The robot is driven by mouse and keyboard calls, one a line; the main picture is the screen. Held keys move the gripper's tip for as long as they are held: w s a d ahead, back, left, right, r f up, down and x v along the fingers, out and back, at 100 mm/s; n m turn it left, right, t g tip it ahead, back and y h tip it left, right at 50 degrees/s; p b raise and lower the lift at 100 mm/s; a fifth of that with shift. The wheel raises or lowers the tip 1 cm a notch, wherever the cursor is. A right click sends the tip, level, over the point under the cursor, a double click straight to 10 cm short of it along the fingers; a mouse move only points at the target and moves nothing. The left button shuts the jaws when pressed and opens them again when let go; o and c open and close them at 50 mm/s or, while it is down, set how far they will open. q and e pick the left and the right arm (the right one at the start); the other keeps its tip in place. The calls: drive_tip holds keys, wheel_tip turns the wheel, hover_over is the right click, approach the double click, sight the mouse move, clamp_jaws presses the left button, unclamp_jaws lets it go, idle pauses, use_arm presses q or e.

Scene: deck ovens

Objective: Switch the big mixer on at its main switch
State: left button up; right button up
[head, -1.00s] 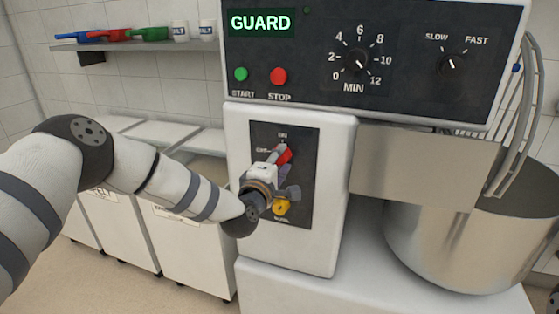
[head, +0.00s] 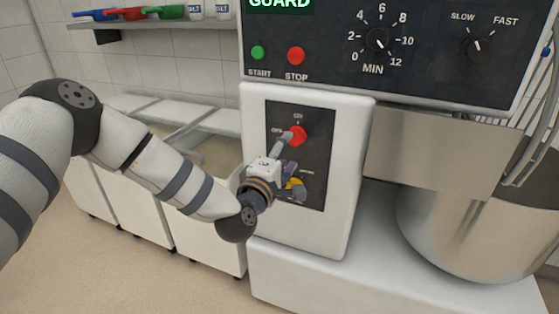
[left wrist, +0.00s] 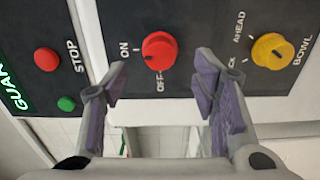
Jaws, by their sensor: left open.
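The main switch is a red rotary knob (head: 298,135) on a dark plate on the big mixer's front. ON is above it and OFF to its left. In the left wrist view, the red knob (left wrist: 159,50) shows whole, with ON at its left and OFF below; a short dark mark is on its lower left side. My left gripper (head: 297,163) is open and empty, in front of the plate. In the left wrist view its fingertips (left wrist: 162,78) are spread, with the knob beyond the gap, apparently untouched. My right gripper is not in view.
A yellow BOWL knob (left wrist: 272,50) sits beside the red one; in the head view it is partly hidden (head: 295,185). Green START (head: 258,53) and red STOP (head: 295,56) buttons are above. The display (head: 279,4) reads GUARD. The steel bowl (head: 450,235) stands right.

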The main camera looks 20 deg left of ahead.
use_arm(q)
drive_tip(key=s, duration=0.5)
drive_tip(key=shift+s+a, duration=0.1)
drive_tip(key=shift+s, duration=0.25)
drive_tip(key=s+d+f+m+g+h, duration=0.1)
drive_tip(key=s+d+f+m+g, duration=0.2)
drive_tip(key=s+f, duration=0.4)
drive_tip(key=s+d+f+m+g+h+p, duration=0.1)
drive_tip(key=s+f+m+g, duration=0.25)
drive_tip(key=s+f, duration=0.35)
drive_tip(key=s+d+f+m+g+h, duration=0.1)
drive_tip(key=s+d+f+m+g, duration=0.2)
drive_tip(key=s+f, duration=0.45)
drive_tip(key=s+a+f+m+g+y, duration=0.1)
drive_tip(key=s+a+m+g, duration=0.1)
drive_tip(key=s, duration=0.7)
drive_tip(key=s+a+f+m+g+y+p, duration=0.1)
drive_tip(key=s+a+m+g, duration=0.2)
drive_tip(key=s, duration=0.6)
drive_tip(key=s+a+f+m+g+y, duration=0.1)
drive_tip(key=s+a+f+m+g, duration=0.1)
drive_tip(key=s+a+g, duration=0.3)
drive_tip(key=s+g, duration=0.1)
drive_tip(key=s, duration=0.3)
drive_tip(key=shift+s+y, duration=0.3)
drive_tip(key=shift+s, duration=0.05)
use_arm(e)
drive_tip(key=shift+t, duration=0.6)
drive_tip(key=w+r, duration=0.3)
